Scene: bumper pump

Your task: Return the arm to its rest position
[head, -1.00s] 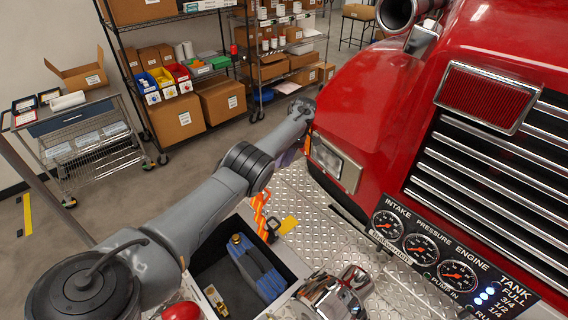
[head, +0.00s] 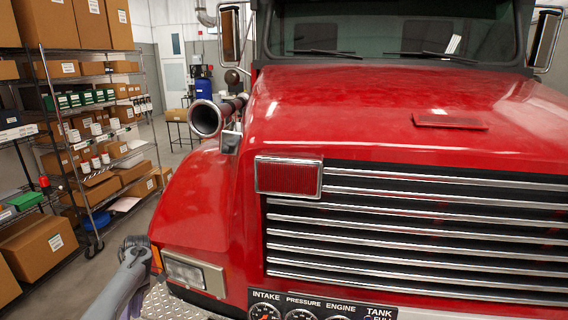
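My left arm (head: 122,288) reaches in from the bottom left of the head view. Its far end (head: 135,243) is beside the truck's front left corner, close to the headlight (head: 187,273). The fingers cannot be made out, so whether the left gripper is open or shut does not show. My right arm and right gripper are not in view.
A red truck (head: 370,110) with a chrome grille (head: 420,230) fills the middle and right. A gauge panel (head: 320,306) is at the bottom edge. Shelves with cardboard boxes (head: 84,190) stand at the left. Grey floor is open between shelves and truck.

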